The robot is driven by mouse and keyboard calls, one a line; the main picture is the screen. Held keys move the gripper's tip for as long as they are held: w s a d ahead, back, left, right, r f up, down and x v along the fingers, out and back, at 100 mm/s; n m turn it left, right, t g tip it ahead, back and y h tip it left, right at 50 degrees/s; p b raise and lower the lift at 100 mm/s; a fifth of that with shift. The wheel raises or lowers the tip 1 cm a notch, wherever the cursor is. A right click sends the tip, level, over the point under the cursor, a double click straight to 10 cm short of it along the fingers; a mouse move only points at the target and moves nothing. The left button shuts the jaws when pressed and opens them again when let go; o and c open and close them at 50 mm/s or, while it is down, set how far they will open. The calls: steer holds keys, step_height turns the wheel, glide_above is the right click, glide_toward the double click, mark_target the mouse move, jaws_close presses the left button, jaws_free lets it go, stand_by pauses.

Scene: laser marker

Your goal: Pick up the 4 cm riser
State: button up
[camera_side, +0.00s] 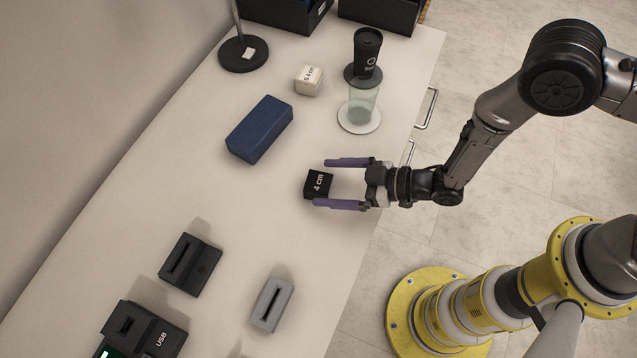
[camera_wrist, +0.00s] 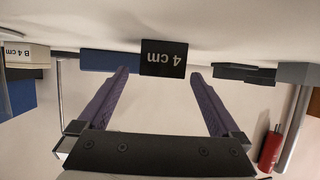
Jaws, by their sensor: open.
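The 4 cm riser (camera_side: 318,184) is a small black block with a white "4 cm" label, standing on the table. In the wrist view the riser (camera_wrist: 164,58) appears ahead of the fingertips, between their lines, with its label upside down. My gripper (camera_side: 319,183) is open, with two purple fingers. In the side view the fingers reach in from the right, one above and one below the riser in the picture, with their tips near its level. The gripper also shows in the wrist view (camera_wrist: 162,78). I cannot tell whether either finger touches the block.
A blue box (camera_side: 260,128) and a white labelled block (camera_side: 309,80) stand farther up the table. A glass (camera_side: 362,103) and a black cup (camera_side: 367,52) stand near the right edge. Black and grey slotted holders (camera_side: 190,264) are toward the bottom. The table left of the riser is clear.

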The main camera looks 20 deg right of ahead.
steer(key=shift+x, duration=1.45)
steer(key=shift+a+r, duration=0.1)
steer(key=shift+r, duration=0.05)
steer(key=shift+c, duration=0.2)
jaws_close()
